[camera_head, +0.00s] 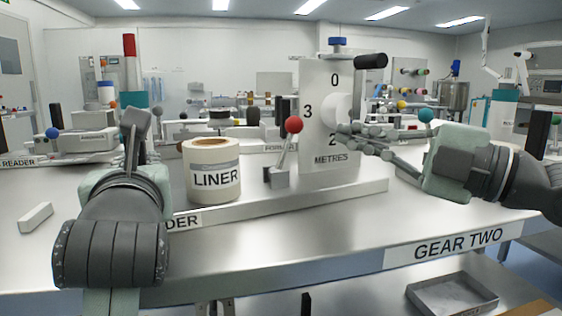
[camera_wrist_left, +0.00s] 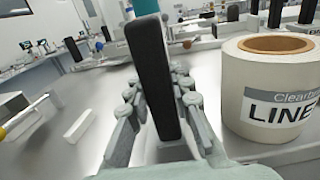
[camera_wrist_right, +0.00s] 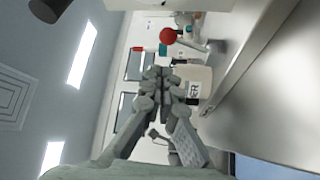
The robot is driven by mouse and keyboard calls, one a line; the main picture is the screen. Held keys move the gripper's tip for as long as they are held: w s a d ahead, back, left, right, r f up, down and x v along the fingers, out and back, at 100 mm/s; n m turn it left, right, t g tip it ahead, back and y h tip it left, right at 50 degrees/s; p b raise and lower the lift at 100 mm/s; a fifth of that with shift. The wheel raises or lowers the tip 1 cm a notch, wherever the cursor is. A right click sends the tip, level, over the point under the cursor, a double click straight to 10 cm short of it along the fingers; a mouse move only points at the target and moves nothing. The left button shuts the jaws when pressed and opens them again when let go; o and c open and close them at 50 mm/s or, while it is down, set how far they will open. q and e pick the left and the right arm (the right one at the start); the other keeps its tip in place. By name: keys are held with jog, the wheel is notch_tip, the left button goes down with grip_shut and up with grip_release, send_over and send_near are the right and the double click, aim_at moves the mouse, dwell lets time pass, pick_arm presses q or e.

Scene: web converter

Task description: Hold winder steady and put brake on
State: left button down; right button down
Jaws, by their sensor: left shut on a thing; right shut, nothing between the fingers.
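The winder stands on a long base whose label is partly hidden (camera_head: 187,221). Its white METRES panel (camera_head: 318,100) shows 0, 3 and 2 around a white round hub. A black handle (camera_head: 371,61) sticks out at its upper right. A red-ball lever (camera_head: 293,125) rises from a grey block left of the panel. My left gripper (camera_head: 137,122) is left of the liner roll (camera_head: 212,175), shut on a black upright bar (camera_wrist_left: 150,80). My right gripper (camera_head: 348,132) is shut and empty in front of the hub; contact is unclear. The red ball also shows in the right wrist view (camera_wrist_right: 168,36).
A small white block (camera_head: 36,217) lies on the bench at left. A GEAR TWO label (camera_head: 459,240) marks the front edge. A grey tray (camera_head: 452,293) sits lower at right. Bare bench lies in front of the winder base.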

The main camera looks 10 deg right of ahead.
pick_arm(q)
jog(key=shift+w+f+p, duration=0.15)
jog(key=shift+p, duration=0.25)
jog(key=c, duration=1.4)
grip_release()
jog(key=shift+c, duration=0.2)
jog(key=shift+o, duration=0.8)
jog(key=s, duration=0.5)
jog(key=s+d, duration=0.1)
jog(key=s, duration=0.1)
jog(key=shift+s+d, duration=0.1)
jog(key=shift+s, duration=0.15)
